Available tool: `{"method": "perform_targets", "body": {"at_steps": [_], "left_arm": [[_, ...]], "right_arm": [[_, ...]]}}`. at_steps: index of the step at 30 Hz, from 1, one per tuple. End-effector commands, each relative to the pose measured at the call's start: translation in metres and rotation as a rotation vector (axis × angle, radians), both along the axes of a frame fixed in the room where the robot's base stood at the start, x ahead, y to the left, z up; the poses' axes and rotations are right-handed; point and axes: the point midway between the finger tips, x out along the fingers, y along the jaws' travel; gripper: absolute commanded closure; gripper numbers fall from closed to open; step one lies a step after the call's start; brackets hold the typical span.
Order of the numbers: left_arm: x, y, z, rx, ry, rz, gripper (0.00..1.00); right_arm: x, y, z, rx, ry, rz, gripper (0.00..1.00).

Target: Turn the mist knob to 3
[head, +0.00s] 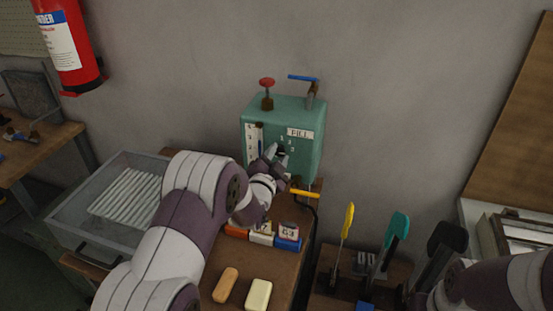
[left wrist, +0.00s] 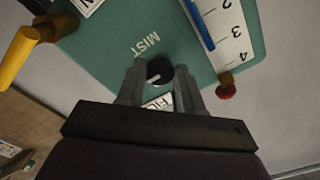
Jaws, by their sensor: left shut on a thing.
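The mist knob (left wrist: 159,71) is a black round knob with a pale mark, on the teal box (head: 310,150) against the wall. The word MIST is printed beside it in the left wrist view. My left gripper (left wrist: 160,78) is shut on the knob, one finger on each side; in the head view the gripper (head: 273,157) is at the box's front and covers most of the knob. Small numbers show around the knob in the head view. I cannot read which number the mark points to. My right gripper is out of view.
A red valve handle (head: 267,82) and a blue lever (head: 303,78) stand on the box. A yellow lever (head: 305,194) sticks out below. A numbered gauge (left wrist: 228,32) is beside the knob.

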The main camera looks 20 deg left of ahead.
Motion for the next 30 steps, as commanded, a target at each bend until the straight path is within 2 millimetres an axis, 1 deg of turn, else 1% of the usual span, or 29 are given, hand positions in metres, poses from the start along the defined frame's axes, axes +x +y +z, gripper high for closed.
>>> {"method": "perform_targets", "body": {"at_steps": [10,11,12,13,20,23,26,30], "left_arm": [[0.0,0.0,-0.001,0.003,0.002,-0.001,0.95],[0.0,0.0,-0.001,0.003,0.002,-0.001,0.55],[0.0,0.0,-0.001,0.003,0.001,-0.001,0.42],[0.0,0.0,-0.001,0.003,0.001,-0.001,0.4],[0.0,0.0,0.0,0.002,0.001,-0.001,0.4],[-0.005,0.0,0.0,0.002,0.0,0.0,0.4],[-0.022,0.001,-0.001,0.002,0.001,-0.001,0.4],[-0.061,0.002,-0.002,0.002,0.0,0.0,0.4]], "right_arm": [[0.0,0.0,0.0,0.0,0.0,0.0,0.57],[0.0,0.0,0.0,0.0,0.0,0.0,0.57],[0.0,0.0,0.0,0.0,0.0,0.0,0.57],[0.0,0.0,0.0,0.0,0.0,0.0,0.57],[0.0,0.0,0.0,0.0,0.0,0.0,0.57],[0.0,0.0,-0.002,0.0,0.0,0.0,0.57],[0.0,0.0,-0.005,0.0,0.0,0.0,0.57],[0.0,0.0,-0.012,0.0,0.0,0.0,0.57]]}}
